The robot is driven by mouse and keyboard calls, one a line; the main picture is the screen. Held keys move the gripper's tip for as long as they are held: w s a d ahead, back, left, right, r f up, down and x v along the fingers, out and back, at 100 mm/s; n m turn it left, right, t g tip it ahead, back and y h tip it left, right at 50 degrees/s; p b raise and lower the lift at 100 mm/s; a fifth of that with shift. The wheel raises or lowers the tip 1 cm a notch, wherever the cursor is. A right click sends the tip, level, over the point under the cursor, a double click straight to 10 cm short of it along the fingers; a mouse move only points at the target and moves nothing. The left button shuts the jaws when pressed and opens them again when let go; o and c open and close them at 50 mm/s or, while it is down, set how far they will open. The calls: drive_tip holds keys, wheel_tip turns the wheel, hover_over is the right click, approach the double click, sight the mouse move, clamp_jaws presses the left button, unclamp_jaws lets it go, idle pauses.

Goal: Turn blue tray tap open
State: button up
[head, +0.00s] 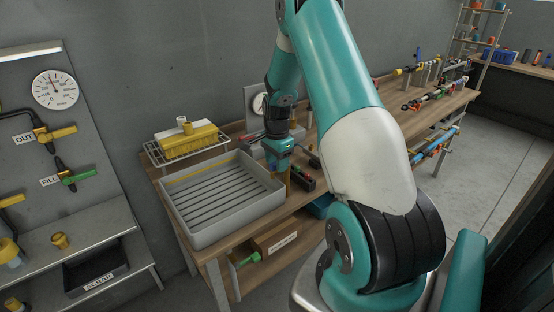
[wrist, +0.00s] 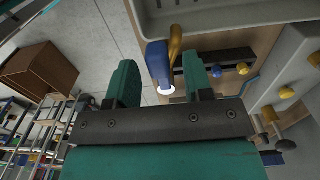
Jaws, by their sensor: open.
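The blue tap handle (wrist: 157,58) shows in the wrist view, beside a curved brass spout or pipe (wrist: 176,44). A white ring (wrist: 166,90) sits at its lower end. The handle lies in line with the gap between the two teal fingers of my gripper (wrist: 159,68), with a finger on each side; I cannot tell whether either touches it. My gripper is open. In the head view my gripper (head: 281,164) points down at the right edge of the grey ribbed tray (head: 183,222), and the tap is mostly hidden behind it.
A rack with yellow blocks (head: 188,142) stands behind the tray. A dark holder with small coloured knobs (head: 303,180) is just right of my gripper. A gauge panel (head: 55,90) with valves stands left. The bench continues right with hose fittings (head: 434,94).

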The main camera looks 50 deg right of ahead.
clamp_jaws()
